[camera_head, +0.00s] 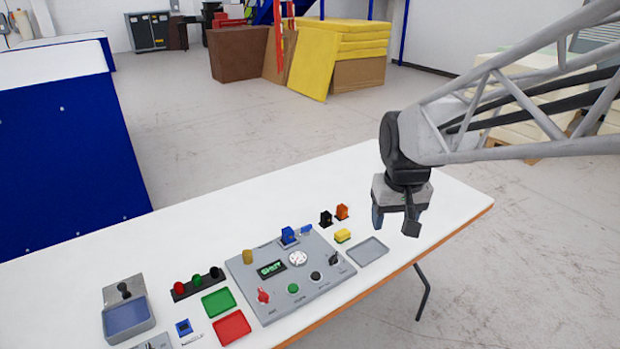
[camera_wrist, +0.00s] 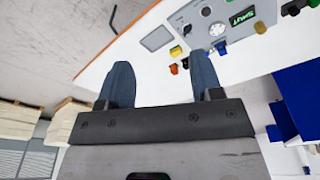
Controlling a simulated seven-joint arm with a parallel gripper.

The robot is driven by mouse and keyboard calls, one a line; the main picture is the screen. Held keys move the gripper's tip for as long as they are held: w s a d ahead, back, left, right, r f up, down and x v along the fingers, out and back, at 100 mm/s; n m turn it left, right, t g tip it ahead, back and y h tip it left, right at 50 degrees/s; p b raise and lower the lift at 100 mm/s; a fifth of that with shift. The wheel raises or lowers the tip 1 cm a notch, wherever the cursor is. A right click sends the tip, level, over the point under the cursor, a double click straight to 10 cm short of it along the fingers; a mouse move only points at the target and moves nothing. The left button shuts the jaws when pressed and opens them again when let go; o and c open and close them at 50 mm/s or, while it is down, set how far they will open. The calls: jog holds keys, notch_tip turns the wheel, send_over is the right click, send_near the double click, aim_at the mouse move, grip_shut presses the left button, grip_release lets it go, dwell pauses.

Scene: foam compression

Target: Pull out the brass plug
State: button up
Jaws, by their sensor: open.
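The brass plug (camera_head: 248,257) is a small upright brass-coloured cylinder at the far left corner of the grey control panel (camera_head: 271,304). It also shows in the wrist view as a small brass piece (camera_wrist: 260,27) at the upper right, beside the display. My gripper (camera_head: 395,222) hangs above the right part of the table, well to the right of the plug and apart from it. Its two blue-grey fingers stand wide apart in the wrist view (camera_wrist: 163,77), with nothing between them.
The panel carries a display (camera_head: 271,269), gauge (camera_head: 298,258), blue piece (camera_head: 289,236) and red knob (camera_head: 263,296). Black (camera_head: 326,218) and orange (camera_head: 342,211) pieces, a yellow block (camera_head: 343,236) and a grey tray (camera_head: 368,251) lie between panel and gripper. The left rear tabletop is clear.

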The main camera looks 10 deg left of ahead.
jog(key=w+a+f+n, duration=0.2)
jog(key=w+a+f, duration=0.2)
jog(key=w+a, duration=0.45)
jog(key=n+g, duration=0.2)
jog(key=n, duration=0.2)
send_over(247, 252)
notch_tip(247, 252, down, 19)
jog(key=shift+a, duration=0.1)
jog(key=shift+f, duration=0.25)
jog(key=shift+f, duration=4.25)
